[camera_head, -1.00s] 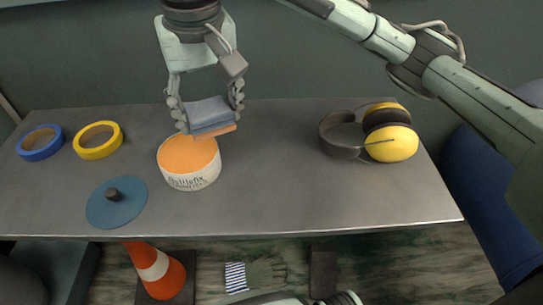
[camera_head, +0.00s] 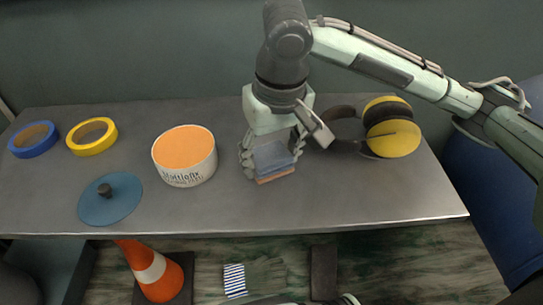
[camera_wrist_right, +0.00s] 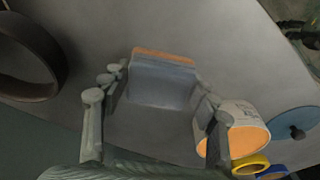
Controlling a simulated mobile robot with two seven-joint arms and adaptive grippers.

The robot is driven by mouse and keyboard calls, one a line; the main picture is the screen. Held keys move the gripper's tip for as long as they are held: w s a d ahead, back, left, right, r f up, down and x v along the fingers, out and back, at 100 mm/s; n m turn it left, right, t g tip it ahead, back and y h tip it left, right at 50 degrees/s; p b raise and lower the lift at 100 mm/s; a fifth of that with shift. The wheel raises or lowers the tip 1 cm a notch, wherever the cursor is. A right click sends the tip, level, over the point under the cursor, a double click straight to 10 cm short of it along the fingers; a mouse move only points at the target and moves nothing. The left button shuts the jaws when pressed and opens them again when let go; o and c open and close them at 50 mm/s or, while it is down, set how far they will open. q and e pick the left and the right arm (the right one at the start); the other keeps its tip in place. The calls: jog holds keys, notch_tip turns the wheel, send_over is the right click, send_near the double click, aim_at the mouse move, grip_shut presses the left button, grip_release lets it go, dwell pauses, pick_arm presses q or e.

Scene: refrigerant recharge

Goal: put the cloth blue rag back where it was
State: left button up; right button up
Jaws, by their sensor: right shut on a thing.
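The blue rag (camera_head: 273,157) is a folded blue-grey cloth with an orange layer along its lower edge. My right gripper (camera_head: 272,160) is shut on it, with a finger on each side, over the table between the tub and the earmuffs. In the right wrist view the rag (camera_wrist_right: 162,82) sits between the fingers of the right gripper (camera_wrist_right: 155,95), its orange edge facing away. I cannot tell whether the rag touches the table. My left gripper is not in view.
A white tub (camera_head: 185,158) with an orange top stands left of the gripper. Its blue lid (camera_head: 120,205), yellow tape (camera_head: 91,137) and blue tape (camera_head: 33,139) lie farther left. Yellow earmuffs (camera_head: 392,138) lie close on the right. The front middle of the table (camera_head: 340,205) is clear.

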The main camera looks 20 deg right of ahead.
aim_at(274, 161)
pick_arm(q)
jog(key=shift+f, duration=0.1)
pick_arm(e)
jog(key=o, duration=1.1)
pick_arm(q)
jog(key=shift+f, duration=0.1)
pick_arm(e)
jog(key=shift+r, duration=0.3)
jog(key=r, duration=0.2)
jog(key=r+p, duration=0.1)
jog(key=r, duration=0.2)
jog(key=s+r+p, duration=0.1)
jog(key=r, duration=0.2)
jog(key=shift+r, duration=0.25)
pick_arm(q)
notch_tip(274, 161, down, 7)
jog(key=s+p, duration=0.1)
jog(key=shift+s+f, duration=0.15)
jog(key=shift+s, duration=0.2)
pick_arm(e)
jog(key=r, duration=0.3)
jog(key=shift+s+d, duration=0.1)
jog(key=shift+s, duration=0.25)
